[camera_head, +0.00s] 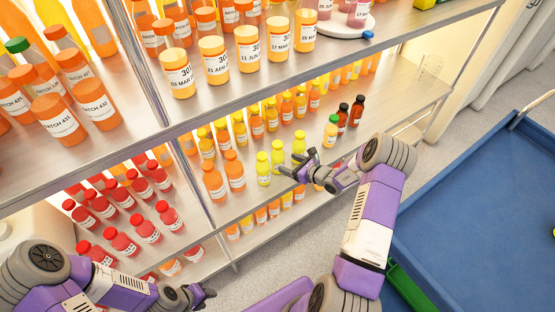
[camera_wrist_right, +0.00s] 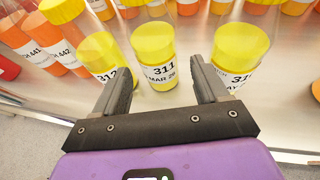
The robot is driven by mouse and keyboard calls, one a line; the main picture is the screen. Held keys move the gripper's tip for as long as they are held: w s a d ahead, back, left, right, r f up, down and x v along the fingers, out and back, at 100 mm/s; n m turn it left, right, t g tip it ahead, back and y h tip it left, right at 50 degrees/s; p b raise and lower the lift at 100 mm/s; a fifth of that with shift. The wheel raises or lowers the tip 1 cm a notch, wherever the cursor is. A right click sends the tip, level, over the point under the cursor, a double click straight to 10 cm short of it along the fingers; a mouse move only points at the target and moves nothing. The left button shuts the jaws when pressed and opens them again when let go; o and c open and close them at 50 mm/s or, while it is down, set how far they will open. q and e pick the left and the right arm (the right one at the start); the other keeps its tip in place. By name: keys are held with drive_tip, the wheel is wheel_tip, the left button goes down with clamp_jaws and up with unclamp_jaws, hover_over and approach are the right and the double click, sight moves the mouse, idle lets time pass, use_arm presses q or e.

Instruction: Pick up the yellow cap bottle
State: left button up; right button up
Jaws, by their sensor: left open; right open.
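Several yellow cap bottles with yellow contents stand upright on the middle shelf; in the head view there is a front one (camera_head: 263,170), a second (camera_head: 278,155) and a third (camera_head: 299,145). My right gripper (camera_head: 301,166) is open and empty in front of them. In the right wrist view its fingers (camera_wrist_right: 162,80) frame a yellow cap bottle labelled 311 (camera_wrist_right: 155,60). Bottle 312 (camera_wrist_right: 104,58) stands by the left finger and another yellow cap bottle (camera_wrist_right: 238,55) by the right finger. My left gripper (camera_head: 203,296) is open, low at the left, away from these bottles.
Orange bottles (camera_head: 234,172) stand left of the yellow ones, and dark bottles (camera_head: 342,116) to the right. A green-capped bottle (camera_head: 331,130) stands near the right gripper. The upper shelf edge (camera_head: 255,97) runs overhead. A blue cart (camera_head: 480,200) stands at right.

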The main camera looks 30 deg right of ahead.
drive_tip(key=b+x, duration=0.1)
drive_tip(key=x, duration=0.3)
drive_tip(key=shift+w+a, duration=0.3)
drive_tip(key=shift+w, duration=0.05)
drive_tip(key=shift+r, duration=0.1)
drive_tip(key=c, duration=1)
drive_tip(key=shift+r, duration=0.1)
wheel_tip(320, 180, up, 18)
drive_tip(key=p, duration=0.4)
drive_tip(key=shift+f, duration=0.25)
wheel_tip(320, 180, up, 4)
drive_tip(key=p, duration=0.3)
hover_over(283, 161)
drive_tip(key=shift+w+a+r, duration=0.1)
drive_tip(key=shift+w+r, duration=0.05)
drive_tip(key=shift+w, duration=0.3)
